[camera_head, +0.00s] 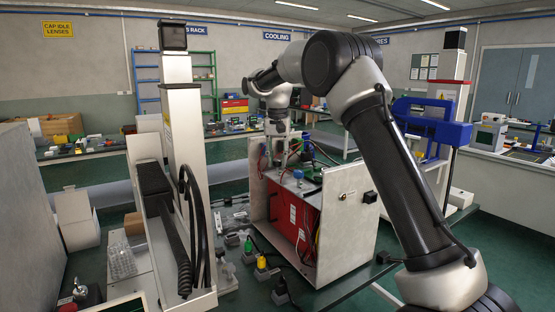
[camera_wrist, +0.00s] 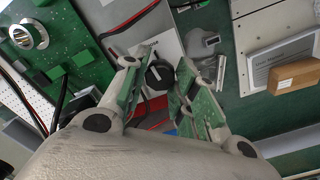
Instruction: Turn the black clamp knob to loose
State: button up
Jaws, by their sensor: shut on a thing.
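The black clamp knob (camera_wrist: 159,72) is round, with a pale mark across its face, and sits on a light grey plate (camera_wrist: 156,45) in the wrist view. My gripper (camera_wrist: 160,84) is shut on the knob, with one green-padded finger on each side of it. In the head view my gripper (camera_head: 279,160) points down into the top of an open box with white side panels (camera_head: 345,215) and a red front (camera_head: 291,220). The knob cannot be made out there.
Green circuit boards (camera_wrist: 70,35) and red and black cables lie close beside my fingers. A brown block (camera_wrist: 295,76) is at the right in the wrist view. A white column (camera_head: 184,150) with black hoses stands left of the box. Several plugs lie on the bench before the box.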

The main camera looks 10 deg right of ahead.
jog(key=shift+r+m, duration=0.1)
jog(key=shift+m, duration=0.5)
jog(key=o, duration=1)
jog(key=shift+r, duration=5.95)
